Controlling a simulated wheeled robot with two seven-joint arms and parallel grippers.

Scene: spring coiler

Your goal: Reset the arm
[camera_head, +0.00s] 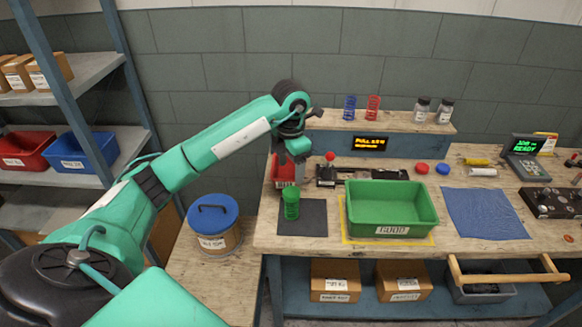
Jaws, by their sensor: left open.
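My left arm comes in from the left, and its gripper (297,172) hangs pointing down over the left part of the workbench. The gripper is open. Just below it a green spring (291,203) stands upright on a dark mat (314,218). The gripper looks apart from the spring, or nearly so; the exact gap is hard to tell. A red bin (282,172) is partly hidden behind the gripper. My right gripper does not show.
A green bin (391,205) labelled GOOD stands right of the mat. A coiler with a red knob (330,157) is behind. A blue and a red spring (373,108) stand on the raised shelf. A blue cloth (485,214) lies right. A blue-lidded tub (213,222) stands left of the bench.

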